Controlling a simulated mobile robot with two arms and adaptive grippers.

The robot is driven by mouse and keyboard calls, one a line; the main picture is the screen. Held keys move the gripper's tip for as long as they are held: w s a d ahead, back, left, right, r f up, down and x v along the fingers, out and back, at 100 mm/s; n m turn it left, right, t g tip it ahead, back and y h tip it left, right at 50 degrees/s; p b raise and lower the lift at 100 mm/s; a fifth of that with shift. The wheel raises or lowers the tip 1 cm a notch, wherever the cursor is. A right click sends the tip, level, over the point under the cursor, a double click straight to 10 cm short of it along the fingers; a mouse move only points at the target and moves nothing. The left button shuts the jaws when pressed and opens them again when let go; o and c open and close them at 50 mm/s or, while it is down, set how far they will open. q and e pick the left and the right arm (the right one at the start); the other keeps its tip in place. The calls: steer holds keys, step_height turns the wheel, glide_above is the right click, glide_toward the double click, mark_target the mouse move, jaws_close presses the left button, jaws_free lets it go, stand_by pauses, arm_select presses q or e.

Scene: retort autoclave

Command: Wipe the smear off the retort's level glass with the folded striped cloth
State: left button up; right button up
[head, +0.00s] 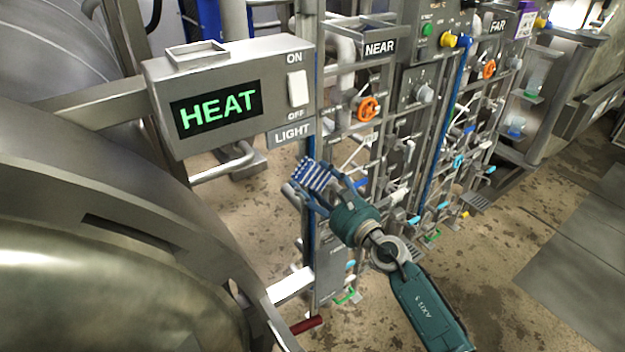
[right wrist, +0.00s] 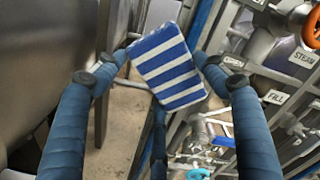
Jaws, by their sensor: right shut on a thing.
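The folded cloth (head: 316,174), striped blue and white, is held between the fingertips of my right gripper (head: 308,190), below the LIGHT label. In the right wrist view the cloth (right wrist: 168,68) sits tilted between the two blue fingers of the gripper (right wrist: 158,72), which are shut on it. I cannot make out the level glass or the smear for certain in either view. The cloth and gripper cover part of the pipework behind them. My left gripper is not in view.
A grey box with a green HEAT display (head: 217,108) and a white switch (head: 298,88) stands above the cloth. The rounded metal vessel (head: 90,250) fills the left. Pipe racks with an orange handwheel (head: 368,109) stand behind. The floor (head: 490,270) at right is open.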

steer(key=shift+p+v, duration=0.45)
steer(key=shift+v, duration=2)
steer(key=shift+d, duration=0.1)
steer(key=shift+v, duration=1.4)
